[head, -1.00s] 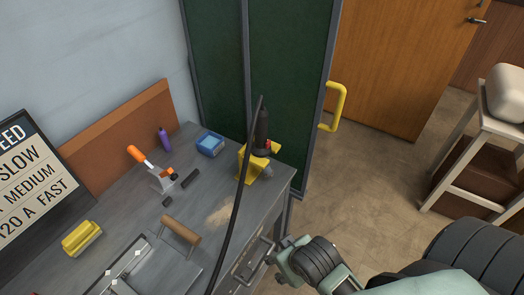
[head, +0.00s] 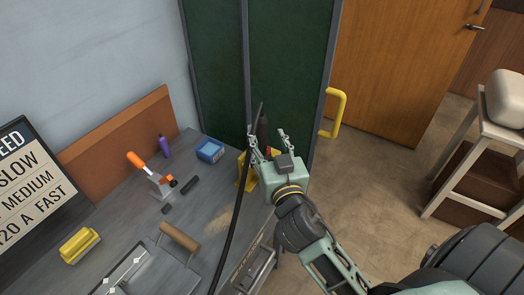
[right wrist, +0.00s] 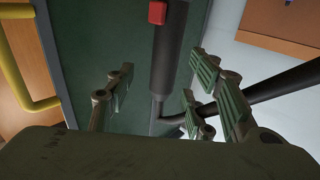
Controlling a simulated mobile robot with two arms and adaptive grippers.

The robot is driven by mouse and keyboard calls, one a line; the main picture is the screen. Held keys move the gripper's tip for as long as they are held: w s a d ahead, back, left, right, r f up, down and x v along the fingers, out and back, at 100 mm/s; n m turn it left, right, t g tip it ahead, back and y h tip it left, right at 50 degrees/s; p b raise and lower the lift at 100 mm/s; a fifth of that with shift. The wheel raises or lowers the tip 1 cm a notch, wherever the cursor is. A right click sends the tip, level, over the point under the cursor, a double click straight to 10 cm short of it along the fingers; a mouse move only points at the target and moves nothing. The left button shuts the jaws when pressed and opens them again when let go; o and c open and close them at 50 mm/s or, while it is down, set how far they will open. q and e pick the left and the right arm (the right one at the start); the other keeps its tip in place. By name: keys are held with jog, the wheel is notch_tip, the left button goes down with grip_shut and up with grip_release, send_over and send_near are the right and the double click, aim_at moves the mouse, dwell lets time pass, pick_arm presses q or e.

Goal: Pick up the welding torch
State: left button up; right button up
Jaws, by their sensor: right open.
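The welding torch (head: 262,128) stands upright in a yellow holder (head: 243,180) at the far right corner of the workbench. Its black cable (head: 233,220) hangs down across the front of the bench. My right gripper (head: 270,142) is open, with its fingers around the torch's place in the head view. In the right wrist view the dark torch handle (right wrist: 172,55) with a red trigger (right wrist: 157,13) runs between the open fingers (right wrist: 155,100), without clear contact. My gripper hides the lower torch and much of the holder. My left gripper is not in view.
The grey workbench (head: 205,215) carries an orange-handled clamp (head: 155,178), a blue box (head: 210,150), a purple bottle (head: 165,146) and a yellow block (head: 79,245). A green panel (head: 290,70) with a yellow handle (head: 338,113) stands close behind the torch.

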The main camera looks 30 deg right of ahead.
aim_at(262, 134)
jog(key=x, duration=0.2)
jog(key=p+x, duration=0.1)
jog(key=shift+w+a, duration=0.2)
jog(key=shift+w, duration=0.2)
jog(key=shift+w+d+f, duration=0.15)
jog(key=shift+w, duration=0.35)
grip_shut()
